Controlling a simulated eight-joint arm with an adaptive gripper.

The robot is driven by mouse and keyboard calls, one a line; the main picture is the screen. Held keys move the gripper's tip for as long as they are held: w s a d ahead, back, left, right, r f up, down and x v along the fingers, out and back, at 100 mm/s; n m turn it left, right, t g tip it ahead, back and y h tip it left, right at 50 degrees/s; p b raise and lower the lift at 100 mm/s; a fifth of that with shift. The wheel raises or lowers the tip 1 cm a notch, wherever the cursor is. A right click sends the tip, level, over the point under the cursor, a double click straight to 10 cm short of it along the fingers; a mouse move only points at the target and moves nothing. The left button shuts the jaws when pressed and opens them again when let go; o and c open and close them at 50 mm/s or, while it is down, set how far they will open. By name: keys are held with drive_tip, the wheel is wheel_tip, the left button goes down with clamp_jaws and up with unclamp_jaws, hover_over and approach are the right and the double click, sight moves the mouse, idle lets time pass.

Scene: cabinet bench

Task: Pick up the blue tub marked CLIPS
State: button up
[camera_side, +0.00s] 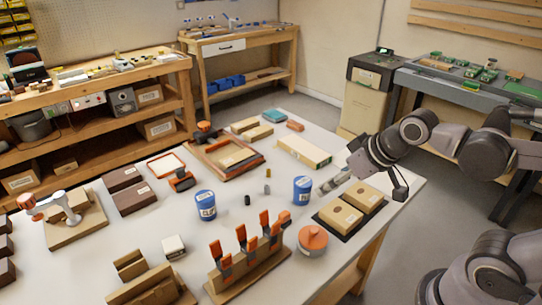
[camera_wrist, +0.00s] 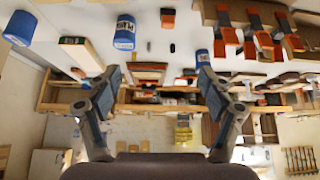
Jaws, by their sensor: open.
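Two blue tubs with white labels stand upright on the white bench in the side view. One blue tub (camera_side: 205,205) is left of centre, and the other blue tub (camera_side: 302,190) is further right. Their lettering is too small to read there, so I cannot tell which is marked CLIPS. My gripper (camera_side: 328,186) is just right of the right tub, low over the bench. In the wrist view my gripper (camera_wrist: 158,78) is open with nothing held. A labelled blue tub (camera_wrist: 124,32) lies beyond the fingers; another blue tub (camera_wrist: 19,29) is at the upper left.
Orange clamps (camera_side: 243,240) on a wooden block stand in front of the tubs. An orange round container (camera_side: 312,238) and a black tray (camera_side: 326,222) with tan boxes are close to my gripper. A long pale box (camera_side: 304,151) lies behind. Small dark and tan pegs stand between the tubs.

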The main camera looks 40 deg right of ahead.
drive_tip(key=w+a+r+n, duration=0.1)
drive_tip(key=w+a, duration=0.3)
drive_tip(key=w, duration=0.5)
drive_tip(key=n+y, duration=0.2)
drive_tip(key=n, duration=0.1)
approach(206, 204)
drive_tip(key=w+d+f, duration=0.1)
drive_tip(key=w+d, duration=0.1)
drive_tip(key=w, duration=0.1)
drive_tip(key=shift+g, duration=0.4)
drive_tip(key=shift+s+a+x, duration=0.1)
drive_tip(key=shift+a+x, duration=0.05)
drive_tip(key=shift+x, duration=2.7)
drive_tip(key=shift+s+a+x, duration=0.1)
drive_tip(key=shift+x, duration=2.75)
drive_tip(key=c, duration=1.4)
